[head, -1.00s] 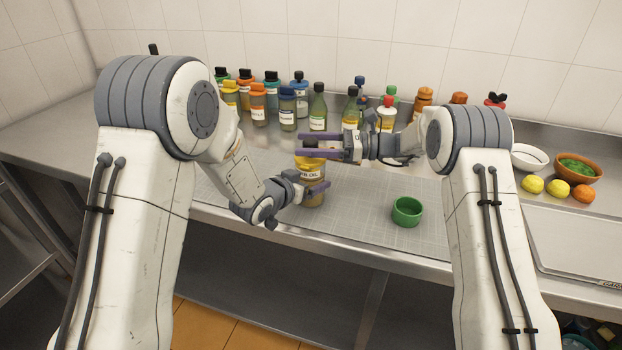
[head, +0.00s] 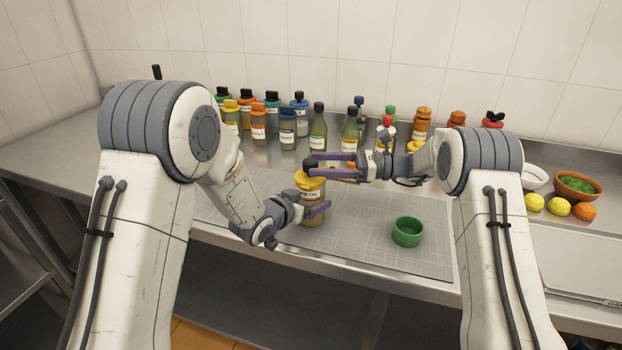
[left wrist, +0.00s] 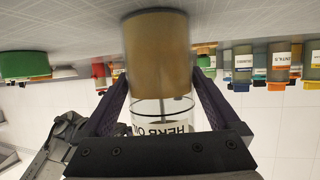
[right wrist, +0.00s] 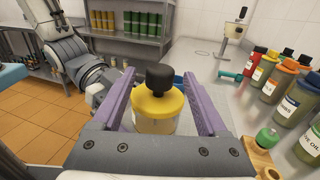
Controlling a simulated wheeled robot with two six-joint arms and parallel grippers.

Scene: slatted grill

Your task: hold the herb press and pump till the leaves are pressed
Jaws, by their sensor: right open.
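The herb press (head: 311,190) is a clear jar with a yellow lid, a black knob (head: 311,163) and a label reading "HERB OIL". It stands upright on the grid mat (head: 360,240). My left gripper (head: 317,210) is shut around the jar's body from the left. In the left wrist view the jar (left wrist: 157,60) appears inverted between the fingers, amber toward its base and clear above, with a rod inside. My right gripper (head: 315,167) is open at the height of the lid. In the right wrist view its fingers flank the yellow lid (right wrist: 157,105) and black knob, apart from the knob.
A green cup (head: 407,232) stands on the mat to the right. Several bottles (head: 288,124) line the back by the wall. At the far right are a bowl of greens (head: 577,185) and lemons (head: 547,204). The mat's front is clear.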

